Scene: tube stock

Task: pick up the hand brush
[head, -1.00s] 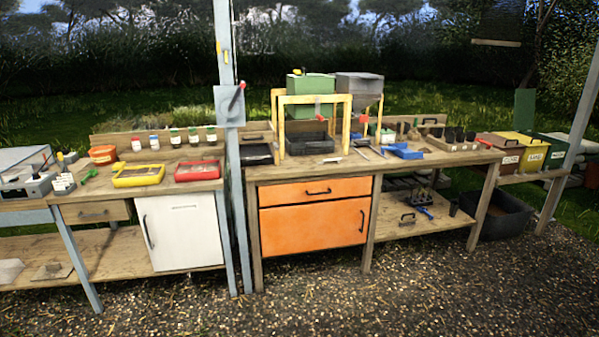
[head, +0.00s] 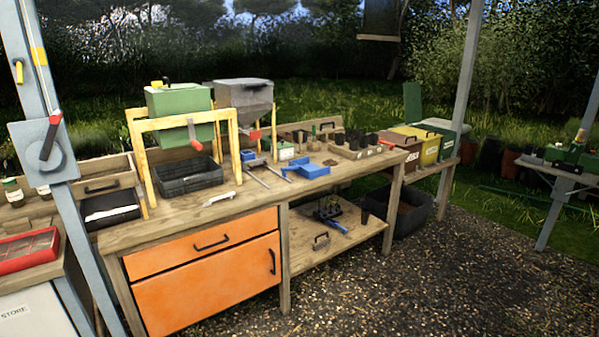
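I cannot pick out the hand brush with certainty. A small blue item (head: 335,224) lies on the lower shelf of the bench, too small to identify. A dark handled item (head: 321,241) sits near it at the shelf's front. On the benchtop lie a pale, narrow tool (head: 218,199) and a blue tray-like item (head: 308,170) with a handle. Neither of my grippers is in view.
The wooden bench (head: 240,190) has an orange drawer and door (head: 208,285) below. A green hopper (head: 178,105) on a yellow frame and a grey hopper (head: 245,95) stand on top. A grey post (head: 50,140) rises at left. Gravel ground (head: 450,290) is open at right.

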